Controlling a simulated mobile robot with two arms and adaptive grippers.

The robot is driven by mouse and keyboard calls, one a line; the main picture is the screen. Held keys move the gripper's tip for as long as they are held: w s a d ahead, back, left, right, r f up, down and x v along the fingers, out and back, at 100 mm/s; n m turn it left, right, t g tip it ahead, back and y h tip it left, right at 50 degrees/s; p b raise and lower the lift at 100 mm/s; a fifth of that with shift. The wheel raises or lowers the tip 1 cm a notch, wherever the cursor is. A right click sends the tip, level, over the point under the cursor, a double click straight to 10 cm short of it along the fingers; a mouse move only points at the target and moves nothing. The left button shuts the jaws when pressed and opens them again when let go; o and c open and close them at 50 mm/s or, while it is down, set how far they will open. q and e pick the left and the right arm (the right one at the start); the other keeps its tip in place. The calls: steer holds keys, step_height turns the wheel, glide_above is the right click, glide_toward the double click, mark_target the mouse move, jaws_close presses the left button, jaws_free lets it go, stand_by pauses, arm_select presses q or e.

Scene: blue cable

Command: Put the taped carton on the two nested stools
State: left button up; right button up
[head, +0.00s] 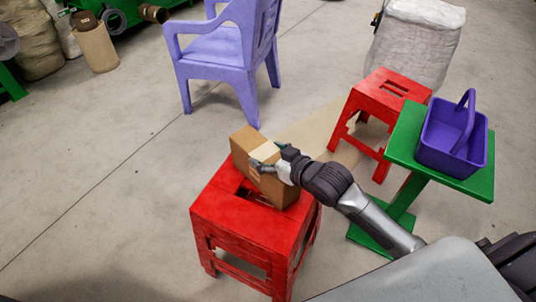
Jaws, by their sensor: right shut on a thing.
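The taped carton (247,155) is a brown box with a paler strip of tape, tilted at the far edge of the red nested stools (235,218). Doubled edges along the side show one stool inside the other. My right gripper (263,163) is shut on the carton's right side. The carton's lower end is at the stool top, close to the hand slot; whether it rests there or hangs just above, I cannot tell. My left gripper is not in view.
A single red stool (397,84) stands at the back right beside a green table (465,185) with a purple basket (451,150). A lilac chair (215,48) stands behind. A white sack (415,40) is at the upper right.

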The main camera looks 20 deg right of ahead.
steer(key=o, duration=1.8)
steer(key=shift+f, duration=0.1)
steer(key=shift+s+r, duration=0.15)
steer(key=shift+r, duration=0.05)
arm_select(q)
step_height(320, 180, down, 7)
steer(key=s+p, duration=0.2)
arm_select(e)
steer(key=v, duration=1.1)
steer(key=shift+s+d+r, duration=0.15)
steer(key=shift+s+d, duration=0.05)
steer(key=shift+s, duration=0.1)
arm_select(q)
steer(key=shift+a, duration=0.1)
